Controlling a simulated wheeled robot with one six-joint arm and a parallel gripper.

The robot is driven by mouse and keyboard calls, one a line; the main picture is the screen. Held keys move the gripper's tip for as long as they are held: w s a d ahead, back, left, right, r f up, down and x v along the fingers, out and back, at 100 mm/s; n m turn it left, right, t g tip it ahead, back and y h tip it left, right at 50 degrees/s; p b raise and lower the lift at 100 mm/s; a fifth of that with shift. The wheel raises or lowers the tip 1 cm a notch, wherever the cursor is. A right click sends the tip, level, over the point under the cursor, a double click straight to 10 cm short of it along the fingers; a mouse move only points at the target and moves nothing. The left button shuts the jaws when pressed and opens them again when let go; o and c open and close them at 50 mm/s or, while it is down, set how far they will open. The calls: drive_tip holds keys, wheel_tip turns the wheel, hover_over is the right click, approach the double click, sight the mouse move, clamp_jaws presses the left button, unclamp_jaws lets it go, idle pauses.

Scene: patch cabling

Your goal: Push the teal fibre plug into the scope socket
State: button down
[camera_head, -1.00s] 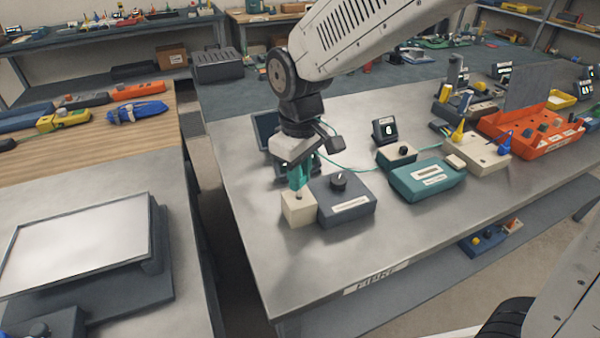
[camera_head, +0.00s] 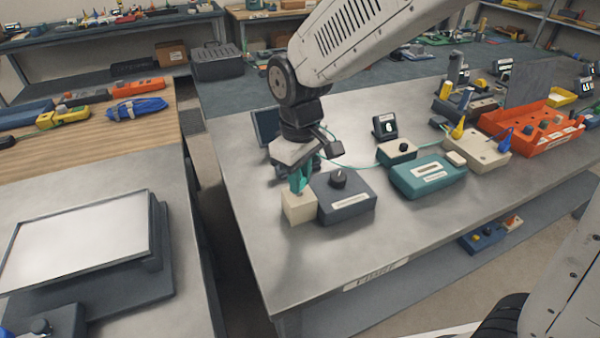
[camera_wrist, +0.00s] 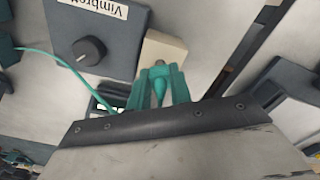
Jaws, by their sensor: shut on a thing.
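My gripper (camera_head: 299,182) is just above the cream block (camera_head: 299,208) that stands against the left side of the dark grey box (camera_head: 347,204). In the wrist view, the teal fingers of my gripper (camera_wrist: 160,90) are shut on the teal fibre plug (camera_wrist: 159,92). The plug's narrow end points at a small metal socket (camera_wrist: 159,63) on the cream block. The end is at or very close to the socket; I cannot tell whether it has entered. A thin teal cable (camera_head: 345,165) runs off to the right across the bench.
The dark box carries a black knob (camera_head: 339,179). A dark screen (camera_head: 266,124) stands behind my gripper. The bench's front area is clear.

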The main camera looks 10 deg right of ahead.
drive_tip(key=shift+f, duration=0.75)
drive_tip(key=c, duration=1.2)
unclamp_jaws()
wheel_tip(320, 180, up, 8)
drive_tip(key=shift+f, duration=0.15)
drive_tip(key=s+d+r+m, duration=0.1)
drive_tip(key=s+d+m, duration=0.2)
drive_tip(key=s+d, duration=0.3)
drive_tip(key=s+d+r+m+t, duration=0.1)
drive_tip(key=s+d+r+m, duration=0.1)
drive_tip(key=s+d, duration=0.5)
drive_tip(key=s+d+r+m, duration=0.1)
drive_tip(key=s+d+m, duration=0.3)
drive_tip(key=s+d, duration=0.2)
drive_tip(key=shift+s+d+r, duration=0.15)
drive_tip(key=shift+d+r, duration=0.15)
drive_tip(key=shift+d, duration=0.5)
